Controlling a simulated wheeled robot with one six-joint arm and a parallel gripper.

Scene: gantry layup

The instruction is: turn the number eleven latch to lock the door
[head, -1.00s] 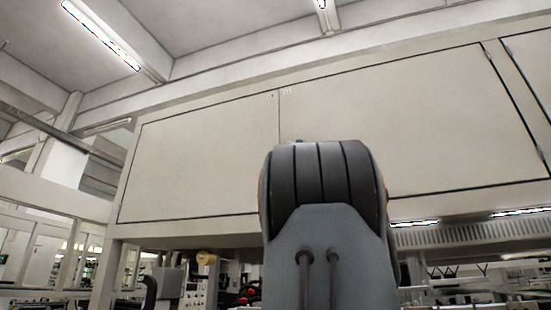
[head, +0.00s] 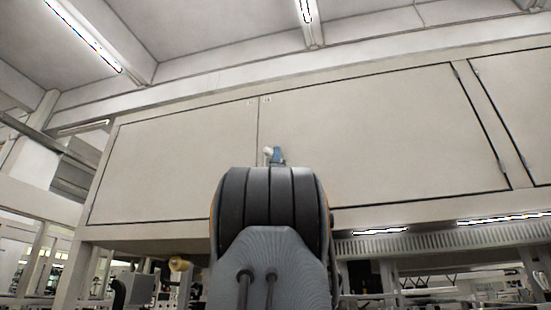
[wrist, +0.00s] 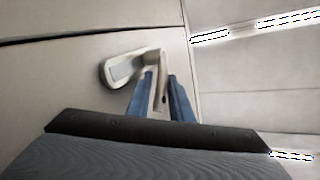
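The latch (wrist: 122,69) is a pale handle on an oval plate, on the beige cabinet door in the wrist view. In the head view a small pale part of the latch (head: 267,151) shows above my arm. My gripper (wrist: 160,76) has blue fingers, one on each side of the latch's lever. The fingers stand apart with the lever between them; I cannot tell whether they press on it. In the head view my gripper (head: 278,156) is mostly hidden behind my arm. No number is readable on the latch.
The wide left door panel (head: 180,160) and right door panel (head: 390,135) meet at a vertical seam. A slatted strip (head: 430,237) and equipment lie below the cabinet.

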